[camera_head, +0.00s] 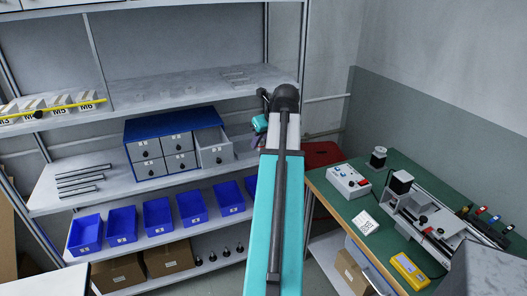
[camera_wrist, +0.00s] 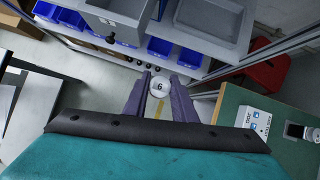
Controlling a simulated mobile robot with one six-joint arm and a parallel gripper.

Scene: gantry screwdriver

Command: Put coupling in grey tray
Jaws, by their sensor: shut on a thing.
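In the wrist view, my gripper (camera_wrist: 160,84) is shut on a round, pale metal piece marked 6, which I take to be the coupling (camera_wrist: 160,90). It sits between the purple fingers, held in the air with floor showing beyond it. A grey tray (camera_wrist: 204,42) with a lighter inside stands on the shelf, ahead and a little right of the fingers, apart from the coupling. In the head view my arm hides most of the gripper, and I cannot make out the coupling or the tray.
The blue cabinet (camera_head: 160,122) has its upper right drawer (camera_head: 214,154) pulled out; this open drawer (camera_wrist: 112,20) is left of the tray in the wrist view. Blue bins (camera_head: 158,214) line the shelf below. A green workbench (camera_head: 385,225) and a red stool (camera_wrist: 268,70) stand at right.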

